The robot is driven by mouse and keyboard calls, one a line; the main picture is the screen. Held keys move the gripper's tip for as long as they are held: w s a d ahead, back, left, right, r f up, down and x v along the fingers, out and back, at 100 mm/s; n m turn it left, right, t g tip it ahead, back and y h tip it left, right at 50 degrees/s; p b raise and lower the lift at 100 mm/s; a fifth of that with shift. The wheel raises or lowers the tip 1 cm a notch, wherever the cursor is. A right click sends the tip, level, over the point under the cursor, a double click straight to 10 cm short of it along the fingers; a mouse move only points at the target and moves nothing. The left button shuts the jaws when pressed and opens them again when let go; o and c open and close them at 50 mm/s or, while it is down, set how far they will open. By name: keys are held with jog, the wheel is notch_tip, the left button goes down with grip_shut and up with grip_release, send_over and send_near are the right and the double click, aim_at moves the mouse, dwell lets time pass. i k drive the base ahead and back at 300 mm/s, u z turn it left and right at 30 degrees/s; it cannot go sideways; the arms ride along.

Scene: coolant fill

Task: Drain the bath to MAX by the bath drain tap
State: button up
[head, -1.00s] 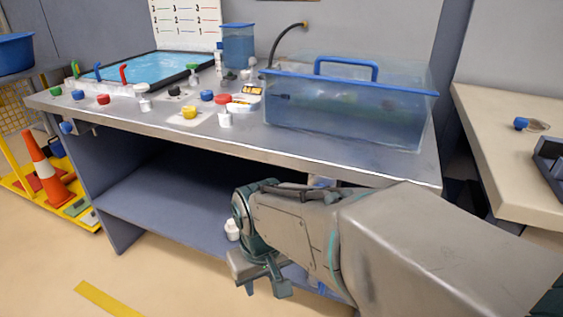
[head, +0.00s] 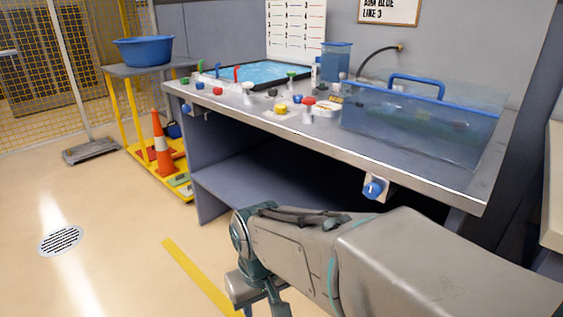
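The bath (head: 262,72) is an open, black-rimmed basin of light-blue water at the back left of the metal bench. A blue-knobbed tap (head: 187,108) sits on the bench front below its left end. A second blue-knobbed tap (head: 373,188) sits under the front edge at the right. I cannot tell from any label which is the bath drain tap. The MAX mark is too small to make out. My gripper (head: 258,303) hangs low in front of the bench, clear of both taps. Its fingers look apart and empty, their tips cut off by the lower picture edge.
A clear blue-rimmed tank (head: 425,120) stands at the bench's right. Several coloured caps and valves crowd the bench's left part. A blue tub (head: 143,50) stands on a side stand, with an orange cone (head: 160,140) below. The floor to the left is open, with a drain grate (head: 61,240).

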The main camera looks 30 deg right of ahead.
aim_at(372, 190)
jog(key=u, duration=0.85)
jog(key=i, duration=0.8)
jog(key=z, duration=3.2)
